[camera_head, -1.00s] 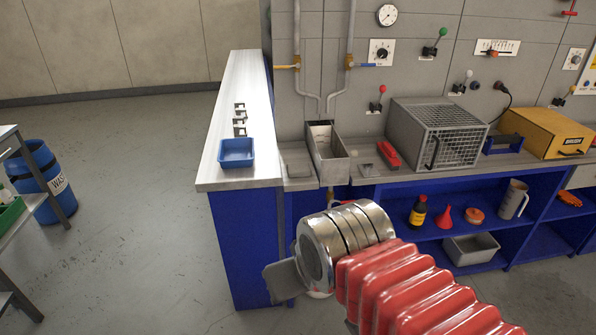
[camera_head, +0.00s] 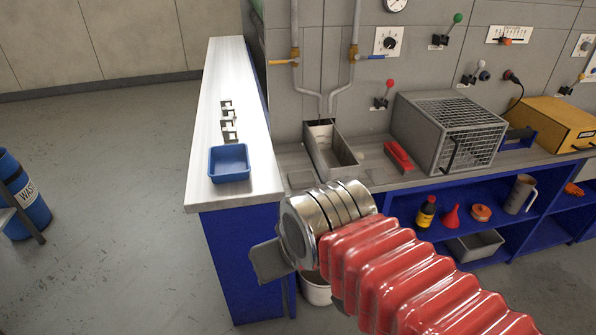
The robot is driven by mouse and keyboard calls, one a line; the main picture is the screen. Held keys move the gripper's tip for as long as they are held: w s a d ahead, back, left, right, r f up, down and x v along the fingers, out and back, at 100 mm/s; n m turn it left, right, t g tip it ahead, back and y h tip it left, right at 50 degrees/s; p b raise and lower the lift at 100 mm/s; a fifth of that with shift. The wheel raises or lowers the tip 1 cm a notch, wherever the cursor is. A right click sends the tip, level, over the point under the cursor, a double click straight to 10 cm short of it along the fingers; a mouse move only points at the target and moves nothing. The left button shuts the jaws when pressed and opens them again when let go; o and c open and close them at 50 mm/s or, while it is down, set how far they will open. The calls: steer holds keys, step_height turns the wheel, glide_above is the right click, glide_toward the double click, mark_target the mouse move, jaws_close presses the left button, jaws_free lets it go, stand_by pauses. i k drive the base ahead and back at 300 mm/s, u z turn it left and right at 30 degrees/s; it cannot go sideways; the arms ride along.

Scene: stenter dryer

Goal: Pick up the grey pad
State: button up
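A flat grey square (camera_head: 301,179), which looks like a grey pad, lies on the grey bench just left of the open metal trough (camera_head: 332,152). My gripper (camera_head: 268,262) is at the end of my red ribbed arm, in front of and below the bench edge. One flat grey finger shows beside its silver wrist; the other finger is hidden, so its opening cannot be told. Nothing held shows. The gripper is apart from the grey square in the picture.
A blue tray (camera_head: 229,162) and small metal clips stand on the white counter (camera_head: 200,187). A red object (camera_head: 398,156) and mesh-fronted box (camera_head: 461,130) are on the bench. A white bucket (camera_head: 316,290) stands below.

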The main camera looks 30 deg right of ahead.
mark_target(302, 180)
steer(key=u, duration=0.05)
steer(key=i, duration=1.05)
